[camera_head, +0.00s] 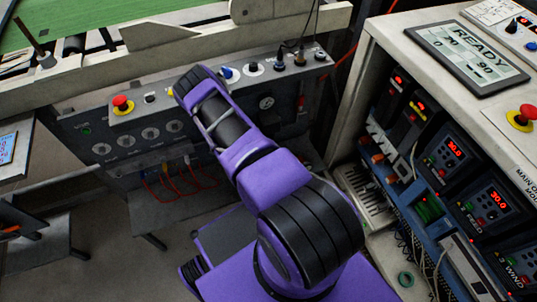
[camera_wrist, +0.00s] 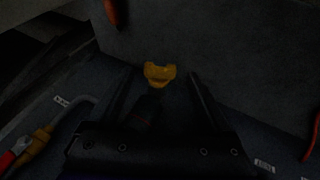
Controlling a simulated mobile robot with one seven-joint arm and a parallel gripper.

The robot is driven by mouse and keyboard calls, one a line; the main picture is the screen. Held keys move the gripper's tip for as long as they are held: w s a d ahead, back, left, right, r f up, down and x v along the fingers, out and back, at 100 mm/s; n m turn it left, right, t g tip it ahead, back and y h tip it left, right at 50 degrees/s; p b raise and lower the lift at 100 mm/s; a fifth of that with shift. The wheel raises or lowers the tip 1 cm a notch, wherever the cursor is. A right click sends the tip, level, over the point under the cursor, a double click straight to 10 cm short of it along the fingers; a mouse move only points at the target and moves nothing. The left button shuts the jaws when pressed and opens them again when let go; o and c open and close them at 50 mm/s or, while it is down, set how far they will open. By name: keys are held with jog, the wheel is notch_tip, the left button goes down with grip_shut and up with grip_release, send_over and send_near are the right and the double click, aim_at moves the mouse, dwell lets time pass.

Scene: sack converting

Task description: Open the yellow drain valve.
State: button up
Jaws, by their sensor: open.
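The yellow valve handle (camera_wrist: 160,72) shows in the dim wrist view, a little above the middle, with a dark stem below it. My gripper (camera_wrist: 162,76) is open, with one dark finger on each side of the handle. Gaps show between the handle and both fingers, so nothing is held. I cannot tell how far in depth the fingers are from the handle.
In the wrist view, a yellow handle (camera_wrist: 39,142) and a red handle (camera_wrist: 13,150) lie at lower left; an orange-red part (camera_wrist: 112,12) hangs at top. In the head view, the grey panel (camera_head: 110,150) carries a red emergency button (camera_head: 122,103). A control cabinet (camera_head: 400,50) stands at right.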

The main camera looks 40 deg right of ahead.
jog(key=p+v, duration=0.3)
jog(key=v, duration=1.3)
jog(key=shift+a, duration=0.15)
